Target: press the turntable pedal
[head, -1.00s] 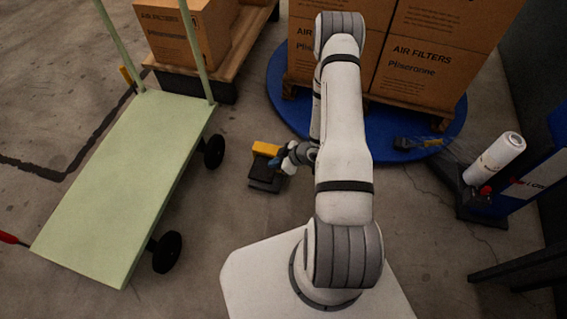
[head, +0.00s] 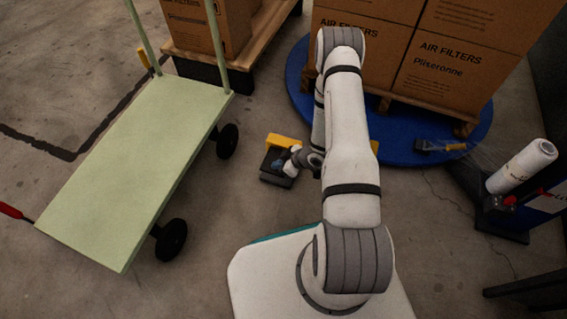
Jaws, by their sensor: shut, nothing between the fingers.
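The pedal (head: 274,179) is a small dark box on the floor with a yellow part (head: 284,141) along its far side. It lies left of my arm and in front of the turntable (head: 402,153), a blue round disc. My gripper (head: 281,165) is shut and empty, over the pedal's dark top, and hides part of it. I cannot tell whether it touches the pedal. Stacked air-filter boxes (head: 450,68) stand on a wooden pallet on the turntable, partly behind my arm.
A pale green cart (head: 135,155) with dark wheels stands at left. Another boxed pallet (head: 258,48) is behind it. At right is a post with a white film roll (head: 521,166). A black-and-yellow item (head: 440,146) lies at the turntable's right edge. Floor between cart and pedal is clear.

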